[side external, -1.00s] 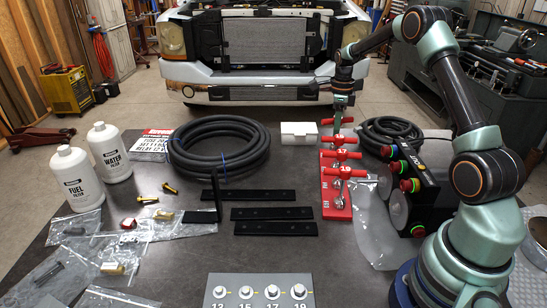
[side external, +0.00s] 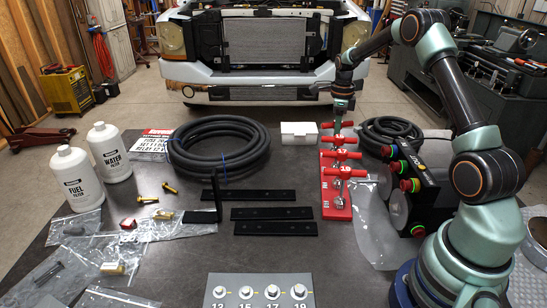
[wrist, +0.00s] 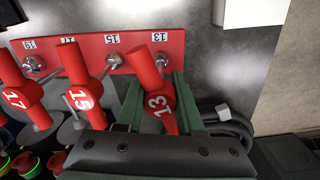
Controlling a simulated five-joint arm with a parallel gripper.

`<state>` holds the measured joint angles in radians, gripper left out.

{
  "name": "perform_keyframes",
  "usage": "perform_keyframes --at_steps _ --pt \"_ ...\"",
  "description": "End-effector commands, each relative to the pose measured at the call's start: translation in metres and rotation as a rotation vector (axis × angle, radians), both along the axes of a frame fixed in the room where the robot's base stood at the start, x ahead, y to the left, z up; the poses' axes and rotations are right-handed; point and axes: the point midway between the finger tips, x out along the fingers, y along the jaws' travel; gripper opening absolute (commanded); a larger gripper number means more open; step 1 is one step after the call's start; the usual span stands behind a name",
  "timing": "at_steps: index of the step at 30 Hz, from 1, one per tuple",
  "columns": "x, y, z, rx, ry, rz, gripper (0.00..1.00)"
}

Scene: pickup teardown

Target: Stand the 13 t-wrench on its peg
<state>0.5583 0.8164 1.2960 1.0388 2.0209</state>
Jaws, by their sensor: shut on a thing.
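The 13 t-wrench (wrist: 155,98) has a red handle with a white "13" and sits between the green fingers of my gripper (wrist: 155,108) in the wrist view. My gripper (side external: 340,112) is shut on it at the far end of the red rack (side external: 337,213) in the side view. The metal end of the wrench is at the rack's "13" label (wrist: 160,37); I cannot tell whether it is seated on the peg. The 15 t-wrench (wrist: 82,95) and 17 t-wrench (wrist: 22,95) stand beside it on the rack.
A white box (side external: 299,133) lies left of the rack. A coiled black cable (side external: 388,133) and a black box with coloured buttons (side external: 412,190) are on the right. A clear plastic bag (side external: 378,240) lies near the rack. A grey numbered bolt plate (side external: 260,290) is at the front.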

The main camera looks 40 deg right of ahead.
Motion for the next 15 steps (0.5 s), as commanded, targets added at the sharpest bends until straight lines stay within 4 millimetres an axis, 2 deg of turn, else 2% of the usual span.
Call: perform_keyframes --at_steps 13,14,15 --pt "0.0002 -0.0002 -0.0068 0.0 -0.001 0.0 0.0" --pt "0.0002 -0.0002 -0.0068 0.0 -0.001 0.0 0.48" --pt "0.0002 -0.0002 -0.0068 0.0 -0.001 0.0 0.63"
